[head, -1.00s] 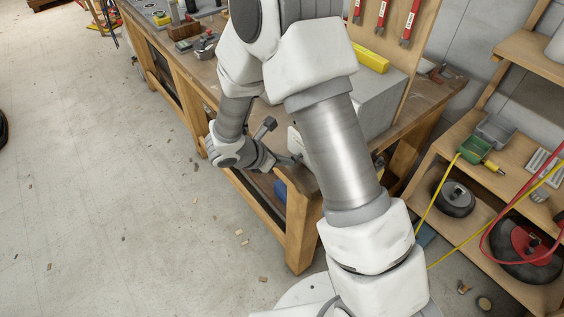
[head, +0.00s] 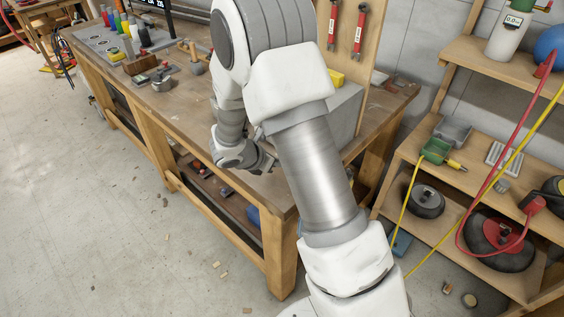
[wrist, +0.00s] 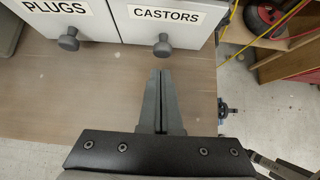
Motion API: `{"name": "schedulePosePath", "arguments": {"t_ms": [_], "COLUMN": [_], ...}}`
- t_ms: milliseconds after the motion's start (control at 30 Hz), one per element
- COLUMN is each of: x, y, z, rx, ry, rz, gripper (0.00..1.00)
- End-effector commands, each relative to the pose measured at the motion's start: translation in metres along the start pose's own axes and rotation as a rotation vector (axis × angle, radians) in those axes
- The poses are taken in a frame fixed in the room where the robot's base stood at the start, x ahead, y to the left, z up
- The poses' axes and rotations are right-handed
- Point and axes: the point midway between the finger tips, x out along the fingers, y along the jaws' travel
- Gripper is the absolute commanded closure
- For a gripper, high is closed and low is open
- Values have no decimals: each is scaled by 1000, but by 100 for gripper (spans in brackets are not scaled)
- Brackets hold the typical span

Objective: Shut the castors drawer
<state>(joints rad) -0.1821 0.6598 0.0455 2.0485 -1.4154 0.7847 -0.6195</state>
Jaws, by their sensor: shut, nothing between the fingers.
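The castors drawer (wrist: 185,29) shows in the wrist view as a white front with a "CASTORS" label and a dark round knob (wrist: 162,45). Its front looks about level with the plugs drawer (wrist: 95,30) beside it; any small gap is hard to judge. My gripper (wrist: 160,72) is shut and empty, its fingertips a little short of the castors knob and apart from it in the picture. In the head view my gripper (head: 268,165) is low by the bench's front edge, and my arm hides the drawer fronts.
The grey drawer cabinet (head: 345,112) stands on the wooden workbench (head: 200,107). Tools lie further left on the bench. Shelves (head: 470,195) with a red hose and yellow cord stand to the right. The floor left of the bench is mostly clear.

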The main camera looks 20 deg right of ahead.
Motion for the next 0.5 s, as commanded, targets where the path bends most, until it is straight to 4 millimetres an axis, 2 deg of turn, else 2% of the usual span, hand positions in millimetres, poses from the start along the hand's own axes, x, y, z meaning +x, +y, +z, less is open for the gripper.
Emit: {"name": "schedulePosePath", "arguments": {"t_ms": [167, 200, 300, 500], "x": [-12, -26, -51, -89], "y": [5, 6, 5, 5], "z": [-10, -7, -7, -8], "rx": [2, 4, 4, 2], "ry": [-1, -1, -1, -1], "rz": [0, 4, 3, 1], "gripper": [100, 100, 100, 100]}}
